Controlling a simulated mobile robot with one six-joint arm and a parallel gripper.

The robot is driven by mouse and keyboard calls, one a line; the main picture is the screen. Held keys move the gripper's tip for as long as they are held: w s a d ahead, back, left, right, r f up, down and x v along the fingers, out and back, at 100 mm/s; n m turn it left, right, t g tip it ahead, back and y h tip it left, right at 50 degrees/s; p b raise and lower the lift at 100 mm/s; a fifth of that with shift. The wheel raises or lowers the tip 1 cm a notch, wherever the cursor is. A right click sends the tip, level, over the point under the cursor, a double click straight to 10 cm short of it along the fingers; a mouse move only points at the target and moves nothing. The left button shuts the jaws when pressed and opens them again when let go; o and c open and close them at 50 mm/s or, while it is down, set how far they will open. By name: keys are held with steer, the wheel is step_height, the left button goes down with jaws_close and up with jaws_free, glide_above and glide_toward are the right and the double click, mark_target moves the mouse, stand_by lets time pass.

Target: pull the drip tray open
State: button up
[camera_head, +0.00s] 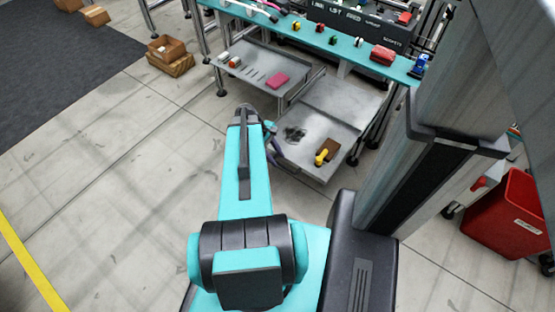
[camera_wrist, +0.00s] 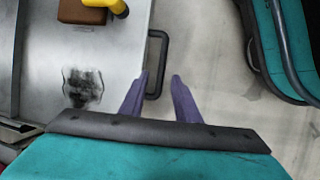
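The drip tray (camera_head: 308,171) is a grey metal tray with a dark stain, standing out from under a grey shelf in the head view. It fills the left of the wrist view (camera_wrist: 125,75). A yellow object (camera_head: 321,157) and a brown block (camera_head: 331,146) lie in it. Its black U-shaped handle (camera_wrist: 165,55) sticks out from the tray's edge. My gripper (camera_wrist: 161,76) is open, its two purple fingers apart. In the wrist view the lower end of the handle lies between the fingers; contact and depth cannot be told. The arm partly hides the handle in the head view.
A second tray (camera_head: 240,68) with a pink item (camera_head: 278,80) is to the left, under a teal bench (camera_head: 345,48) with small parts. A red bin (camera_head: 508,215) stands at right. Cardboard boxes (camera_head: 170,55) sit on the floor. Floor left of my arm is clear.

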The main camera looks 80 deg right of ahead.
steer(key=p+v, duration=0.2)
steer(key=v, duration=0.8)
steer(key=shift+w+r+p, duration=0.3)
steer(key=shift+w, duration=0.1)
